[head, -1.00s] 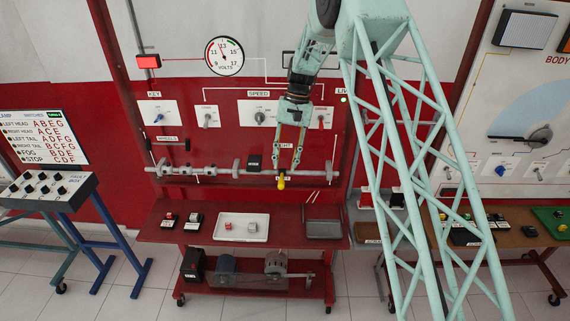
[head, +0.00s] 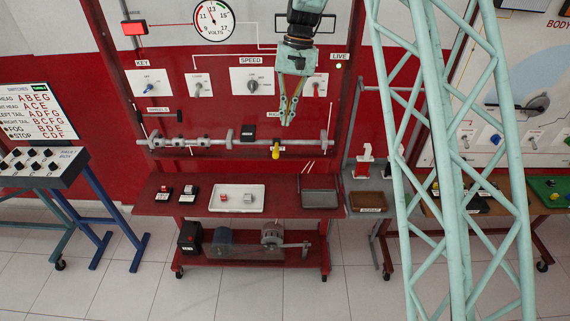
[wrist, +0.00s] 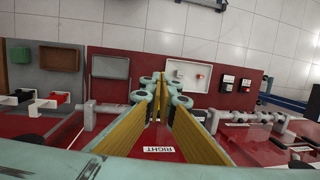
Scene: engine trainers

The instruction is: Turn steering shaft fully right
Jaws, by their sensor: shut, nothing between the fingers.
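The steering shaft (head: 205,143) is a grey horizontal rod with collars across the lower part of the red panel. A yellow knob (head: 276,150) hangs at its right part, just below the rod's line. A partly covered RIGHT label (head: 273,114) is above it; the label shows upside down in the wrist view (wrist: 158,149). My gripper (head: 287,122) points down with its fingers together and empty, above and slightly right of the knob, apart from it. In the wrist view the fingers (wrist: 160,80) hide the knob, and the shaft (wrist: 110,107) shows on both sides.
A red bench (head: 180,207) stands below with a white tray (head: 259,203), a grey tray (head: 320,199) and small switches. A black block (head: 248,132) stands by the shaft, left of the knob. Panel knobs and a KEY switch (head: 147,88) are above. Floor in front is clear.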

